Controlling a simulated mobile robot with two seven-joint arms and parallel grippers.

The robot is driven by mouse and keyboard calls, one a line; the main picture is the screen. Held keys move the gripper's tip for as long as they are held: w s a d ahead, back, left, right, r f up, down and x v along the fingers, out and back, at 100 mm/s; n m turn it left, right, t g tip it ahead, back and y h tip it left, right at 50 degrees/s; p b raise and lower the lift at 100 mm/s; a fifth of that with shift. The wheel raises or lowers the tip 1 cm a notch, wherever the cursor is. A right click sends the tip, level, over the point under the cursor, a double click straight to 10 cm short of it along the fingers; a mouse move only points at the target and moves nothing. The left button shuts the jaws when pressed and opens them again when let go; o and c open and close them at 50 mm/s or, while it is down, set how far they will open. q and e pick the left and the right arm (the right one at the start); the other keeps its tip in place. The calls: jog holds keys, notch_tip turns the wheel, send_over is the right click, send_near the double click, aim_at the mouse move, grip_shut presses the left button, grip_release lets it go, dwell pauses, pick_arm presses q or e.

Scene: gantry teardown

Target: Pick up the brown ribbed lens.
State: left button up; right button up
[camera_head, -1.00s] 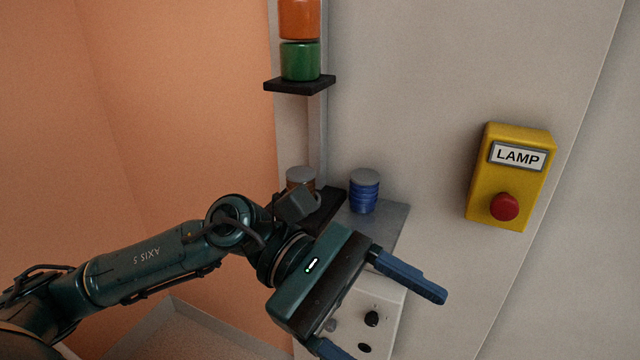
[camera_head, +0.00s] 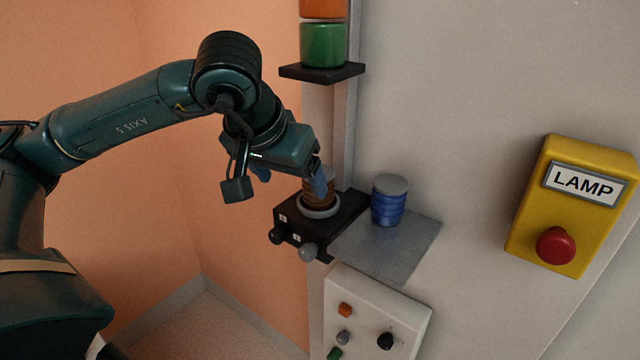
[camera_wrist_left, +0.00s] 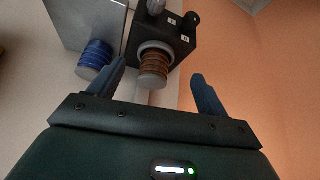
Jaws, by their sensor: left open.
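The brown ribbed lens (camera_head: 312,192) stands upright in a grey ring on a black block (camera_head: 345,208). My left gripper (camera_head: 290,178) is at the lens, its blue fingers reaching down by it, and one finger hides part of the lens in the head view. In the left wrist view the lens (camera_wrist_left: 154,68) lies ahead, between the lines of the two open fingers (camera_wrist_left: 160,82), nearer the left finger. The gripper is open and empty. I cannot tell whether a finger touches the lens. My right gripper is not in view.
A blue ribbed lens (camera_head: 389,202) stands on a grey plate (camera_head: 405,247) just right of the block. A black shelf (camera_head: 322,73) with green and orange cylinders is above. A yellow LAMP box (camera_head: 572,205) is on the wall. A white knob panel (camera_head: 378,318) is below.

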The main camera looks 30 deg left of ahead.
pick_arm(q)
jog(key=w, duration=0.2)
jog(key=w+p, duration=0.1)
jog(key=w, duration=0.4)
jog(key=shift+a, duration=0.35)
jog(key=shift+p+x, duration=0.4)
jog(key=shift+x, duration=2.2)
jog(key=shift+s, duration=0.1)
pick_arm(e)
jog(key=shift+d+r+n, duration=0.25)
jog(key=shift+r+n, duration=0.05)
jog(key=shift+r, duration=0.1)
pick_arm(q)
jog(key=shift+c, duration=0.5)
jog(key=c, duration=1)
jog(key=shift+r, duration=0.15)
